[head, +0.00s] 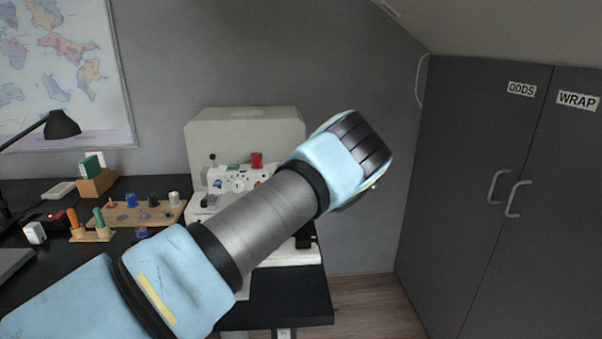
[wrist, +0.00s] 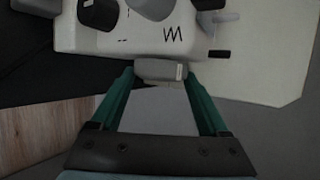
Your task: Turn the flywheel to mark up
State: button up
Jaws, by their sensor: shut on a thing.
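The flywheel (wrist: 156,70) is a grey rounded wheel at the side of the white machine (wrist: 88,38) in the wrist view. A small pale mark (wrist: 179,72) shows on its rim, towards the right finger. My gripper (wrist: 160,79) has its two green fingers on either side of the flywheel and is shut on it. In the head view the white machine (head: 222,182) stands on the black desk. My arm crosses in front of its right part and hides the flywheel and my fingers.
A cream case (head: 230,128) stands behind the machine. A wooden board (head: 124,219) with spools and an orange-and-green-handled tool stand (head: 92,236) are on the desk (head: 290,301) to the left. Dark cupboards (head: 460,190) stand at the right, with open floor (head: 365,300) before them.

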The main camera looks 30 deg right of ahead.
jog(key=shift+w+d+r+m+g+y+p, duration=0.15)
jog(key=shift+g+p, duration=0.1)
jog(key=shift+g, duration=0.35)
jog(key=shift+a+m+g+y+p, duration=0.1)
jog(key=shift+m+g+y+p, duration=0.1)
jog(key=shift+g, duration=0.4)
jog(key=shift+w+d+r+m+g+y+p, duration=0.15)
jog(key=shift+g+p, duration=0.1)
jog(key=shift+g, duration=0.35)
jog(key=shift+a+f, duration=0.1)
jog(key=o, duration=1.2)
jog(key=shift+o, duration=0.2)
jog(key=shift+s, duration=0.1)
jog(key=b+v, duration=0.3)
jog(key=v, duration=0.7)
jog(key=shift+r, duration=0.35)
jog(key=shift+s, duration=0.15)
